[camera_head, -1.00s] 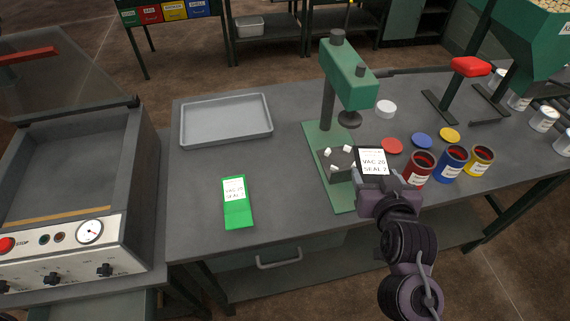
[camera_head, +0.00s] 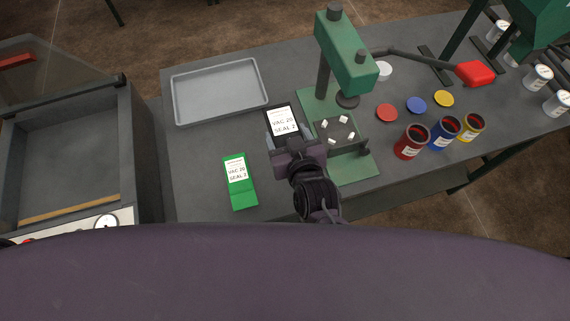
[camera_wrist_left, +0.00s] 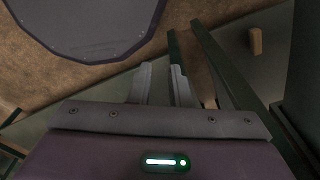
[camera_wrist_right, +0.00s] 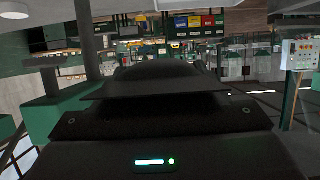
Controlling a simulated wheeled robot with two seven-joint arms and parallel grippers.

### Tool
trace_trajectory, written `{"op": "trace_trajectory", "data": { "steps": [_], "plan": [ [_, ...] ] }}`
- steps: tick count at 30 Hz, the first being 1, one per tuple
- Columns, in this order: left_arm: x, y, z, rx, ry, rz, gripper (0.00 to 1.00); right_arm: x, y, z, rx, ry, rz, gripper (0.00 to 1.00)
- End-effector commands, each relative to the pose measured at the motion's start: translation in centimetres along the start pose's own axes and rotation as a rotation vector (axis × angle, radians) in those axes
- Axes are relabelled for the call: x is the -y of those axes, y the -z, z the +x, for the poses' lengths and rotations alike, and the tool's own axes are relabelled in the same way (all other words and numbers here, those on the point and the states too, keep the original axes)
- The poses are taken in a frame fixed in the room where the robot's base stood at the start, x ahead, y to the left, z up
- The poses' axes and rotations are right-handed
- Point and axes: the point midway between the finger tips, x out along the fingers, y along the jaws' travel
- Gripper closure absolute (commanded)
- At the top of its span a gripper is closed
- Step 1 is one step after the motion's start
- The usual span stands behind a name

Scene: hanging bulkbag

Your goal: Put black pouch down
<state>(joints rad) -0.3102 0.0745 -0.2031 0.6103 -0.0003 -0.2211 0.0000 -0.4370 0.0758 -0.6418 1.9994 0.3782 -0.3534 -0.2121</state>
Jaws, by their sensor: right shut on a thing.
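The black pouch (camera_head: 283,120) has a white label reading VAC 20 SEAL 2. My right gripper (camera_head: 292,141) is shut on its near edge, between the grey tray and the green press. The pouch's height above the bench is hard to tell. In the right wrist view the black pouch (camera_wrist_right: 155,75) is a dark shape filling the middle. A green pouch (camera_head: 239,182) with a similar label lies on the bench (camera_head: 205,148), left of my right gripper. My left gripper (camera_wrist_left: 162,72) shows in the left wrist view with its fingers apart and nothing between them.
The grey tray (camera_head: 172,102) is empty. The green press (camera_head: 347,55) stands right of the pouch, with white pieces on its dark plate. Several open cans (camera_head: 411,142) and lids (camera_head: 386,113) are further right. A vacuum machine (camera_head: 70,150) stands at left. Bench between tray and green pouch is clear.

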Motion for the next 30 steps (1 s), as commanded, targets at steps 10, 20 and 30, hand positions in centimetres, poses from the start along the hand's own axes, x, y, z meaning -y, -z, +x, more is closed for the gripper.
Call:
{"op": "trace_trajectory", "data": {
  "steps": [10, 20, 30],
  "plan": [
    [0.4, 2.0, 3.0, -0.034, 0.005, 0.0, 0.83, -0.1, -7.9, 3.3, 0.0, -0.001, -0.001, 0.6],
    [0.7, 0.9, 9.1, -0.023, 0.009, -0.002, 0.83, -0.1, -13.3, 5.5, -0.001, -0.001, 0.0, 0.6],
    [0.7, 0.4, 10.9, -0.018, 0.01, -0.002, 0.83, -0.1, -14.8, 6.1, 0.0, -0.001, 0.0, 0.6]
  ]
}}
